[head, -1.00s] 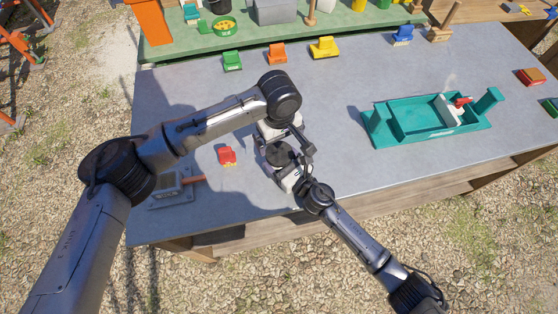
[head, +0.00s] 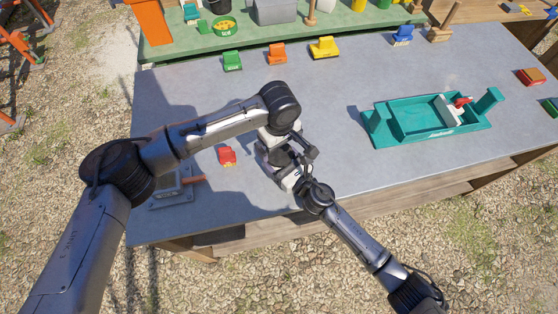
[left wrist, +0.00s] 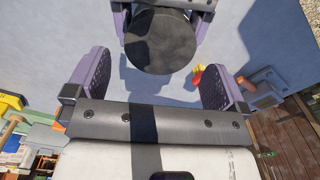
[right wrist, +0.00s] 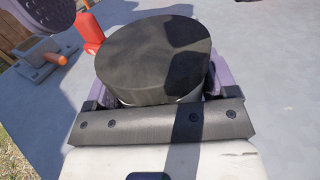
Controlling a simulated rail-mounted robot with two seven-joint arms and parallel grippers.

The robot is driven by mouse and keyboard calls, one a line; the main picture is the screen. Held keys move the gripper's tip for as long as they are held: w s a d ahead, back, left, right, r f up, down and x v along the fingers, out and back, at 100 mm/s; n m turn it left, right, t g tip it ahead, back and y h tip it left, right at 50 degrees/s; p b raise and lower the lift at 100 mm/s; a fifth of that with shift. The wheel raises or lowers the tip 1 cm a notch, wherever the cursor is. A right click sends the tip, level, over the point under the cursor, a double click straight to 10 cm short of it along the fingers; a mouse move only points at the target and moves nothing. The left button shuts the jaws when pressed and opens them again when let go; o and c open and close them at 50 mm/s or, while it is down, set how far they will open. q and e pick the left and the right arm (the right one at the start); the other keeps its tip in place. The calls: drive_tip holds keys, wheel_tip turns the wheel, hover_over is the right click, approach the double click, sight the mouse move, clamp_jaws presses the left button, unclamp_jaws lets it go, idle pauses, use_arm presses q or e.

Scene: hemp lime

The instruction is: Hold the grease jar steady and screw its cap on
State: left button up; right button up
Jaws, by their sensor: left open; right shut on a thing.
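The grease jar shows as a pale rim under its wide black cap (right wrist: 150,55) in the right wrist view. The cap sits on top of the jar; I cannot tell how tightly. My right gripper (right wrist: 160,92) is shut on the jar, one finger on each side below the cap. In the left wrist view the cap (left wrist: 162,42) lies just beyond my left gripper (left wrist: 156,66), which is open and empty with its fingers wide apart. The cap is not between those fingers. In the head view my arms largely hide the jar.
A small red object (head: 227,156) and a grey fixture with an orange handle (head: 172,186) are on the grey table left of the jar. A teal tray (head: 400,137) stands at the right. Green, orange and yellow blocks line the back. The table between is clear.

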sight(279, 152)
use_arm(q)
drive_tip(key=shift+f, duration=1.8)
drive_tip(key=c, duration=0.9)
drive_tip(key=shift+c, duration=0.2)
drive_tip(key=m, duration=0.3)
drive_tip(key=o, duration=0.9)
drive_tip(key=shift+o, duration=0.2)
